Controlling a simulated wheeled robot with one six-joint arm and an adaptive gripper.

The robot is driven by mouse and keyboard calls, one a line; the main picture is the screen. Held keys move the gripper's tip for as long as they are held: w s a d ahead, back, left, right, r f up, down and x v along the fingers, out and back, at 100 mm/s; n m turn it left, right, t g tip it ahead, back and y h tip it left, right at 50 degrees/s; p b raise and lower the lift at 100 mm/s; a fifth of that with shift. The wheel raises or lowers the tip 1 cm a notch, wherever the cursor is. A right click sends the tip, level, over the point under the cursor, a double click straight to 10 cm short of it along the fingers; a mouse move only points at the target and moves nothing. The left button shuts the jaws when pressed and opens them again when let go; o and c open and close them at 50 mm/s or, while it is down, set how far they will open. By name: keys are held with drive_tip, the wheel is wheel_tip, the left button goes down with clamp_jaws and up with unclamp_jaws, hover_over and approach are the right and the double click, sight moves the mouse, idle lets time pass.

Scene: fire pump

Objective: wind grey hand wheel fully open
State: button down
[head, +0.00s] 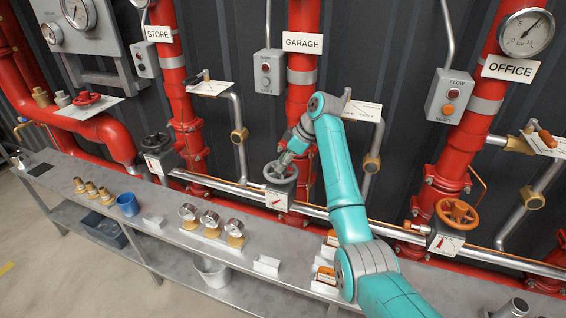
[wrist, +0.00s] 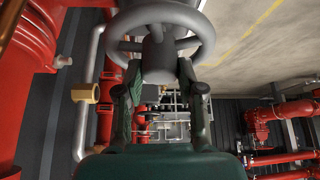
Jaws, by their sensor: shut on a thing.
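The grey hand wheel (head: 281,172) sits on a valve box with a white dial plate (head: 277,200) in front of the GARAGE pipe. In the wrist view the wheel (wrist: 205,35) fills the top middle, with its hub and spokes showing. My gripper (wrist: 163,75) reaches the wheel with a finger on each side of its hub area and is shut on it. In the head view my gripper (head: 287,158) comes to the wheel from above right. The exact contact of the fingertips is partly hidden by the wheel.
A black hand wheel (head: 155,142) is to the left and an orange hand wheel (head: 457,212) to the right. The metal bench (head: 180,235) below holds several gauges, a blue cup (head: 127,204) and small boxes. Red pipes (head: 303,110) and grey side pipes stand close behind.

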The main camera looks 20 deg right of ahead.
drive_tip(key=n+g, duration=0.1)
drive_tip(key=n, duration=0.1)
drive_tip(key=n+g, duration=0.1)
drive_tip(key=n, duration=0.2)
drive_tip(key=shift+w+d+f+g+y, duration=0.1)
drive_tip(key=shift+g+y, duration=0.3)
drive_tip(key=c, duration=0.8)
unclamp_jaws()
